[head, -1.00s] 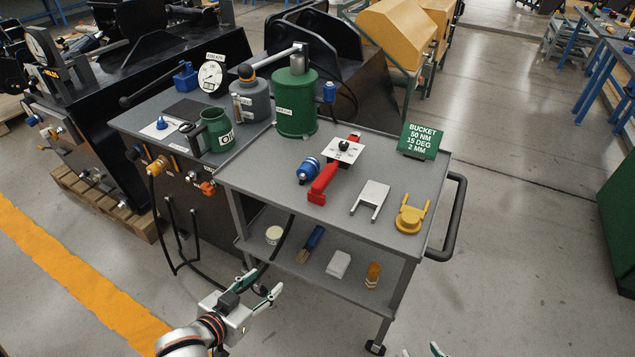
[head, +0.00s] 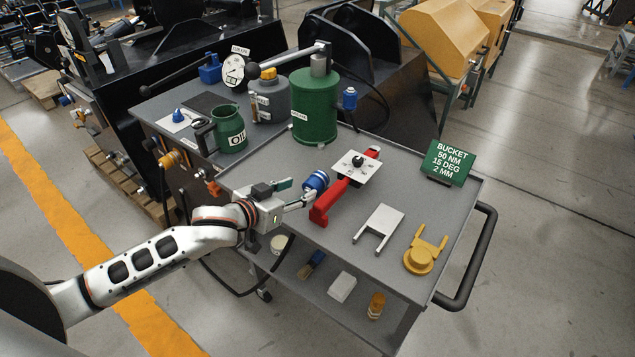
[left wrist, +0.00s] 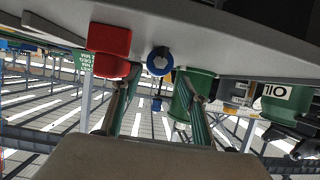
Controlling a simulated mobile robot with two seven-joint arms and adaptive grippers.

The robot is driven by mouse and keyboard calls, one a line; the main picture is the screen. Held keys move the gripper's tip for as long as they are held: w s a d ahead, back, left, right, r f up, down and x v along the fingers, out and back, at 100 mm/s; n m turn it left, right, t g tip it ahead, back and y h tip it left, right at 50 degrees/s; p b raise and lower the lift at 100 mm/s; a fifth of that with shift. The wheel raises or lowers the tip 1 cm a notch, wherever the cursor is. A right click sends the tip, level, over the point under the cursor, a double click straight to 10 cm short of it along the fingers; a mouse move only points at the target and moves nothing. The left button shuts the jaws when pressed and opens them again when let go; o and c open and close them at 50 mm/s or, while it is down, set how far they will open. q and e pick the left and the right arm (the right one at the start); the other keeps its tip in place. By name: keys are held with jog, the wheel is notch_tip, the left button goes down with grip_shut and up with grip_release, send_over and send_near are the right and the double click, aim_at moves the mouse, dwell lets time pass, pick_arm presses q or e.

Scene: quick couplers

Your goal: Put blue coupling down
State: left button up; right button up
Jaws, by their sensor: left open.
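The blue coupling (head: 317,180), a short blue cylinder with pale bands, lies on the grey cart top, left of the red handle (head: 321,210). My left gripper (head: 298,191) is at the cart's near left edge, its fingers open and pointing at the coupling. In the left wrist view the coupling (left wrist: 160,62) shows end-on at the gap between the fingertips (left wrist: 156,80), with space visible on both sides; I cannot tell whether the fingers reach around it. The red handle (left wrist: 109,42) is beside the left finger there. My right gripper is not in view.
A white plate with a black knob (head: 357,165), a grey fork (head: 379,229) and a yellow fork piece (head: 420,256) lie farther right on the cart top (head: 345,250). A green canister (head: 315,108) and an oil jug (head: 229,130) stand behind. A green sign (head: 449,162) stands at the far right.

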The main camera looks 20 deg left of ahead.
aim_at(308, 186)
pick_arm(q)
jog(key=x, duration=0.4)
jog(key=shift+w+d+f, duration=0.1)
jog(key=shift+w+f, duration=0.05)
jog(key=shift+w, duration=0.15)
jog(key=b+x, duration=0.1)
jog(key=x, duration=0.3)
jog(key=shift+w+d+f, duration=0.2)
jog(key=shift+w+d, duration=0.05)
jog(key=shift+w, duration=0.05)
jog(key=shift+c, duration=0.7)
jog(key=c, duration=0.9)
jog(key=shift+c, duration=0.2)
jog(key=shift+r, duration=0.15)
